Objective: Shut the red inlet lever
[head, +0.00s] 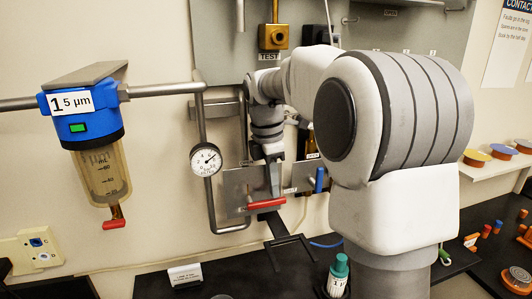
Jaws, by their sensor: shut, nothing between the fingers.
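A red lever (266,204) lies nearly level on a small metal panel (236,184), left of my arm. An "OPEN" label (246,163) is above it on the panel's top edge. I cannot read a name on this lever. My gripper (275,193) points down, with its fingers shut and empty, right at the lever's upper edge. I cannot tell whether the fingertips touch the lever or are in front of it. A second red lever (114,224) is at the bottom of the blue-topped filter (92,130).
A blue lever (319,180) is right of my gripper. A pressure gauge (206,159) and grey pipe (208,205) are to the left. A black bracket (288,240), a sign (185,274) and a green-capped bottle (339,272) are below, at the dark bench (240,277).

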